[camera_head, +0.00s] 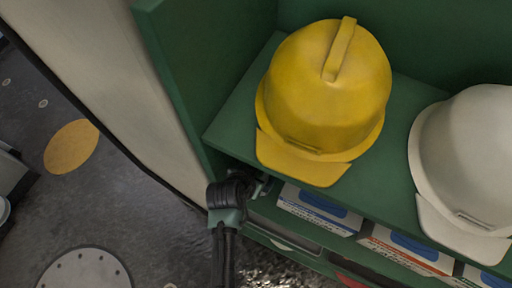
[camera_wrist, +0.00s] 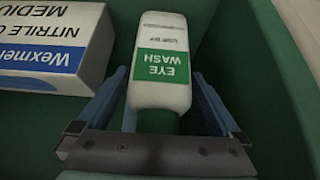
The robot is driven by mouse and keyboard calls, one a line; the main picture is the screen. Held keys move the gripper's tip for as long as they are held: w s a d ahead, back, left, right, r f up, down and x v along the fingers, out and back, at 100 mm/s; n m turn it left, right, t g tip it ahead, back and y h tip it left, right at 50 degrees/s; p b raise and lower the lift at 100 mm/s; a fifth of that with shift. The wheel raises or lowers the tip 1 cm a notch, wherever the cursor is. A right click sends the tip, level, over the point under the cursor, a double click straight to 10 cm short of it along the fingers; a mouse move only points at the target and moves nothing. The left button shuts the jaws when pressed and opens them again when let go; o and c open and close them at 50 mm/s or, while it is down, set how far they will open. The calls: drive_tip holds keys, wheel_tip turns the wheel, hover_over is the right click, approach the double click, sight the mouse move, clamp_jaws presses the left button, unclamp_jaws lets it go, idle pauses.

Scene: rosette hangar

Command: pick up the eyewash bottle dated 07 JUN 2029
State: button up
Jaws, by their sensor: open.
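In the wrist view a white eyewash bottle (camera_wrist: 160,88) with a green "EYE WASH" label shows upside down in the picture, its green cap (camera_wrist: 158,122) towards me. Small print above the label includes a use-by line; the date is too small to read. My gripper (camera_wrist: 160,80) is open, with one blue-grey finger on each side of the bottle. I cannot tell whether either finger touches it. In the head view my wrist (camera_head: 228,198) reaches in under the upper shelf at its left end; the shelf hides the bottle and my fingertips.
A nitrile glove box (camera_wrist: 50,50) stands close left of the bottle in the wrist view. In the head view a yellow helmet (camera_head: 325,90) and a white helmet (camera_head: 468,165) sit on the green upper shelf (camera_head: 235,128). Several boxes (camera_head: 315,212) line the level below.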

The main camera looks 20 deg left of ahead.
drive_tip(key=shift+w+f, duration=0.15)
drive_tip(key=shift+f, duration=0.05)
clamp_jaws()
drive_tip(key=shift+r, duration=0.1)
idle(0.4)
